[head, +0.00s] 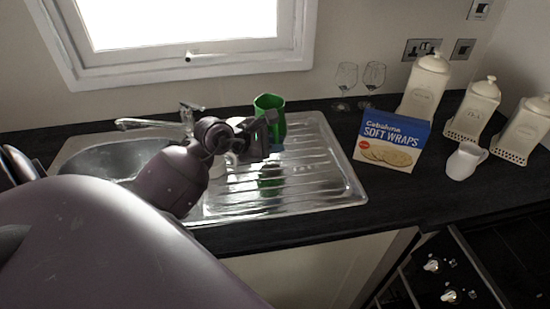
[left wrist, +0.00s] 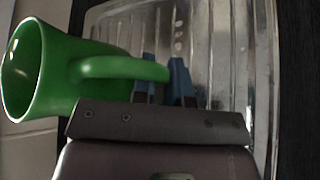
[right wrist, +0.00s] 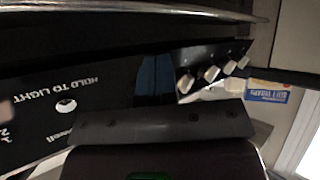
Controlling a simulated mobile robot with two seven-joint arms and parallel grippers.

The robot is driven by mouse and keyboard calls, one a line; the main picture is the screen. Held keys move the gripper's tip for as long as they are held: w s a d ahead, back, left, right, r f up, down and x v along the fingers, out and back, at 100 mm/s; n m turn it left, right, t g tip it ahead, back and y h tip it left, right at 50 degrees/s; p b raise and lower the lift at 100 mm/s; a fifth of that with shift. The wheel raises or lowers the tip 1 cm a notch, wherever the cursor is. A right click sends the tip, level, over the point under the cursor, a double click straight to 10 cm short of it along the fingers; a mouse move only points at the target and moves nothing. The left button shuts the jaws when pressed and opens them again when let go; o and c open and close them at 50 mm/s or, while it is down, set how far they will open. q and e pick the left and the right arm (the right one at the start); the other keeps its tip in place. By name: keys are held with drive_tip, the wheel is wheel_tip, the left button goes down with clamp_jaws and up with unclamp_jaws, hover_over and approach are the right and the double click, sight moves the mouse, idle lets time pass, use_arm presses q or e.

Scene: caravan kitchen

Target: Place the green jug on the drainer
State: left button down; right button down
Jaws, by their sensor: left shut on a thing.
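The green jug (head: 268,104) is upright over the back of the metal drainer (head: 325,165), to the right of the sink. A green reflection shows below it on the ribbed metal, and the jug looks held a little above the surface. My left gripper (head: 272,137) is shut on the jug's handle. In the left wrist view, the green jug (left wrist: 50,70) lies to the left, its handle reaching between the blue fingertips (left wrist: 166,80). My right gripper (right wrist: 155,78) shows in the right wrist view with its blue fingers together and nothing visible between them.
A sink bowl (head: 115,158) and tap (head: 155,124) are left of the drainer. Two wine glasses (head: 358,85), a soft wraps box (head: 391,141), a white creamer (head: 465,160) and cream canisters (head: 428,85) stand to the right. Cooker knobs (right wrist: 213,72) are near my right gripper.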

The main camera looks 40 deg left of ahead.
use_arm(q)
drive_tip(key=shift+f, duration=0.55)
wheel_tip(320, 180, down, 3)
drive_tip(key=shift+f, duration=0.25)
use_arm(e)
drive_tip(key=shift+s+d+f, duration=0.1)
drive_tip(key=shift+s+f, duration=0.45)
drive_tip(key=shift+f, duration=0.05)
use_arm(q)
drive_tip(key=shift+f+b, duration=0.2)
drive_tip(key=shift+b, duration=0.1)
use_arm(e)
drive_tip(key=shift+f, duration=0.1)
